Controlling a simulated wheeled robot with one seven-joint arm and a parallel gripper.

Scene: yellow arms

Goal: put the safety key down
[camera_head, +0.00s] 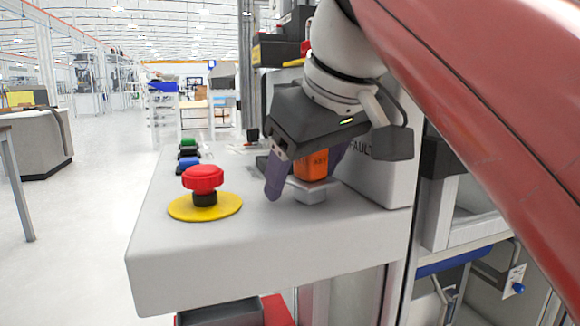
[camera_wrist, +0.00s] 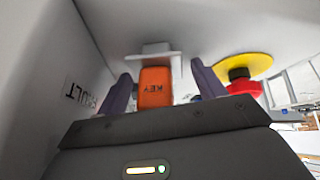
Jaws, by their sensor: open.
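The orange safety key (camera_head: 313,166), marked "KEY", stands on a small pale block (camera_head: 308,194) on the grey console top. In the wrist view the key (camera_wrist: 154,90) lies between the two purple fingers, with a gap on each side. My gripper (camera_head: 304,178) is open around the key, pointing down at the console. The key's lower end meets the block (camera_wrist: 155,50); whether it sits inside it I cannot tell.
A red emergency button (camera_head: 203,180) on a yellow disc (camera_head: 230,206) stands left of my gripper. Blue, black and green buttons (camera_head: 188,152) line up behind it. An upright panel (camera_head: 390,165) marked "FAULT" is close on the right. The console's front top is clear.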

